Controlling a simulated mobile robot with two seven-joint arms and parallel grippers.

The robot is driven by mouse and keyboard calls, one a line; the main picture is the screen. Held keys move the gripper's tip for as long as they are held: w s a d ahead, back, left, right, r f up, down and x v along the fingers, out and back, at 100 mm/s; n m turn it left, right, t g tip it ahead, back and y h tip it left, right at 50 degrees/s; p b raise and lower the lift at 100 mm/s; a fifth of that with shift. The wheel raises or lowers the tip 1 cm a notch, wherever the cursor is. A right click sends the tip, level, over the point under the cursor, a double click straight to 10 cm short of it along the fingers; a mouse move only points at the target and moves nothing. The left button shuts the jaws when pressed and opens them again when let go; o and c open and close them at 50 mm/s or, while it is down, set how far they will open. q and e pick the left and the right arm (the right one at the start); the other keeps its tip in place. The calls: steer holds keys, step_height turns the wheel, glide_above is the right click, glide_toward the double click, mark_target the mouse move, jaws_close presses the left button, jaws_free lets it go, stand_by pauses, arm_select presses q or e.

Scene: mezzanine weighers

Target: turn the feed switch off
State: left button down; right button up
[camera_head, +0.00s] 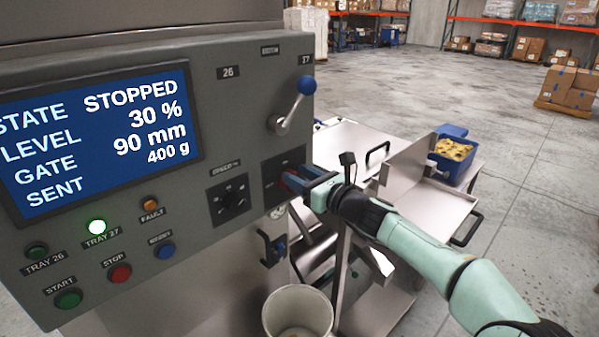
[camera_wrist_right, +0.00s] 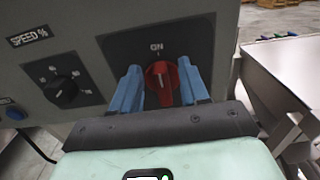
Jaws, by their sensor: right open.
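The feed switch (camera_wrist_right: 161,84) is a red rotary knob on a dark plate on the grey control panel. In the right wrist view its handle stands about upright, under the word ON. My right gripper (camera_wrist_right: 158,70) is open, with one blue finger on each side of the knob. I cannot tell whether the fingers touch it. In the head view the right gripper (camera_head: 294,179) is at the panel's right edge and hides most of the knob. My left gripper is not in view.
The panel screen (camera_head: 95,135) reads STOPPED. The speed dial (camera_head: 232,199) sits left of the switch, and a blue-knobbed lever (camera_head: 293,105) above it. Start (camera_head: 68,298) and stop (camera_head: 120,273) buttons are lower left. A bucket (camera_head: 298,311) and steel trays (camera_head: 430,200) stand below and right.

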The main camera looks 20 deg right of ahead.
steer(key=shift+w+a, duration=0.1)
steer(key=shift+w, duration=0.1)
steer(key=shift+s, duration=0.1)
jaws_close()
